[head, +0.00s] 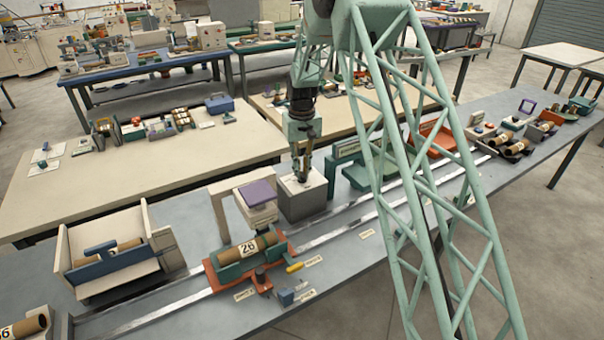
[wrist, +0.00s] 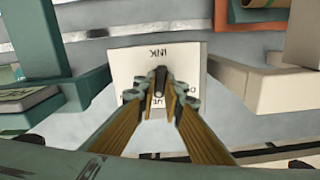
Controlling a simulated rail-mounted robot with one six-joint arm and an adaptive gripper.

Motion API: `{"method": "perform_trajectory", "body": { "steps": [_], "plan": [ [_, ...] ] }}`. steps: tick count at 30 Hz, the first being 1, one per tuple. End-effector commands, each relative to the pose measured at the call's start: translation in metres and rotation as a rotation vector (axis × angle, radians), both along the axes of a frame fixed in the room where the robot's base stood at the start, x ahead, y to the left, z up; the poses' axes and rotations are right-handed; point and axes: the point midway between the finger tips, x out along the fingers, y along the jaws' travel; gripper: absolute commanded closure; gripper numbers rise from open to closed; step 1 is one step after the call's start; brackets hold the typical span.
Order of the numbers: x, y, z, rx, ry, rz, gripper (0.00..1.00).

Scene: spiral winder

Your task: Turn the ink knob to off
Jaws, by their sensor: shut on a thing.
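The ink box is a pale block (head: 317,194) on the grey bench, under my gripper (head: 301,176) in the head view. In the wrist view its white top plate (wrist: 127,62) shows the word INK upside down. The dark ink knob (wrist: 160,74) stands on this plate between the fingertips of my gripper (wrist: 160,92). The fingers are shut on it from both sides. Other lettering on the plate is partly covered by the fingers, so I cannot read the knob's setting. In the head view the knob is too small to make out.
An orange carriage (head: 213,278) with a tube marked 26 (head: 248,246) stands at the left on metal rails (head: 345,228). A purple-topped unit (head: 258,195) stands close left of the ink box. A green machine (head: 350,150) is close on its right.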

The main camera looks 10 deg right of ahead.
Motion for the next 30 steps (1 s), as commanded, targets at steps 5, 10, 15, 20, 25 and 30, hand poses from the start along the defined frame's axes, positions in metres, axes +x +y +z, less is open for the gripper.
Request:
{"method": "perform_trajectory", "body": {
  "steps": [5,10,15,20,25,30],
  "plan": [
    [-0.0002,0.0003,-0.0003,0.0,0.0,0.105,1.0],
    [-0.0001,0.0005,0.0,0.0,0.0,0.175,1.0],
    [-0.0001,0.0006,0.0002,0.0,0.0,0.212,1.0],
    [-0.0001,0.0006,0.0003,0.0,0.0,0.222,1.0],
    [0.0,0.0006,0.0004,0.0,0.0,0.222,1.0],
    [0.0,0.0006,0.0004,0.0,0.0,0.222,0.87]
  ]
}}
